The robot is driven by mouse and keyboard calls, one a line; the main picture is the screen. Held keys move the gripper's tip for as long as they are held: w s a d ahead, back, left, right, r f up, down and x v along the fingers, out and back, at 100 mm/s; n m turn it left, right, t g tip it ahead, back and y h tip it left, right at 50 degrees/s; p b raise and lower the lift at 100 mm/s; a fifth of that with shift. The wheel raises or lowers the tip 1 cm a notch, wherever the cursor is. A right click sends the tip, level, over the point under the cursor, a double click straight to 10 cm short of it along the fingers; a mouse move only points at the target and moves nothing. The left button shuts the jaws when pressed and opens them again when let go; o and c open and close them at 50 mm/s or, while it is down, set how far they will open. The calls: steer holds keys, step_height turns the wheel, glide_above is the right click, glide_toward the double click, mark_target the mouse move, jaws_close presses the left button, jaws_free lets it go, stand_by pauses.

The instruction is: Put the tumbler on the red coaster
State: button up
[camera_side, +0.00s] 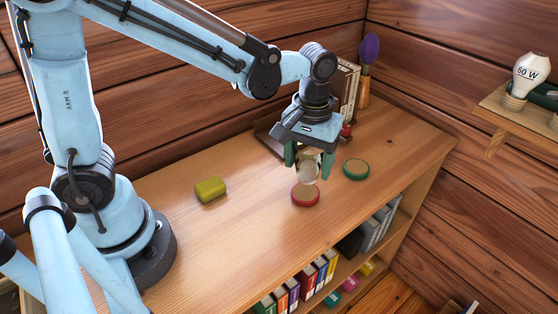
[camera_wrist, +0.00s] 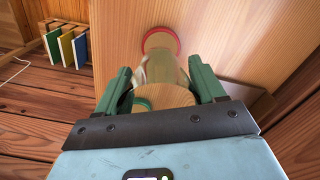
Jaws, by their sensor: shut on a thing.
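The clear glass tumbler (camera_side: 307,170) is between the green fingers of my gripper (camera_side: 309,160), which is shut on it. In the side view its lower end is just above or at the back part of the red coaster (camera_side: 305,198); I cannot tell if they touch. In the wrist view the see-through tumbler (camera_wrist: 160,70) lies between the two fingertips (camera_wrist: 160,82). The red coaster (camera_wrist: 161,34) shows beyond its far end, its wooden middle partly covered by the glass.
A green coaster (camera_side: 356,169) lies to the right of the red one. A yellow-green block (camera_side: 210,189) lies on the left of the wooden top (camera_side: 250,225). Books and a vase with a purple item (camera_side: 369,50) stand behind my gripper. The front middle is clear.

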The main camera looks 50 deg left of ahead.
mark_target(307, 175)
steer(key=shift+w+a+f, duration=0.1)
steer(key=shift+a+f, duration=0.05)
steer(key=shift+f, duration=1.95)
steer(key=shift+f, duration=0.1)
steer(key=o, duration=1.1)
step_height(307, 175, up, 12)
steer(key=s+a+f+m+t, duration=0.1)
steer(key=s+a+m+t, duration=0.4)
steer(key=a+t, duration=0.2)
steer(key=shift+s+a+f, duration=0.25)
steer(key=shift+s+a, duration=0.15)
steer(key=shift+a, duration=0.2)
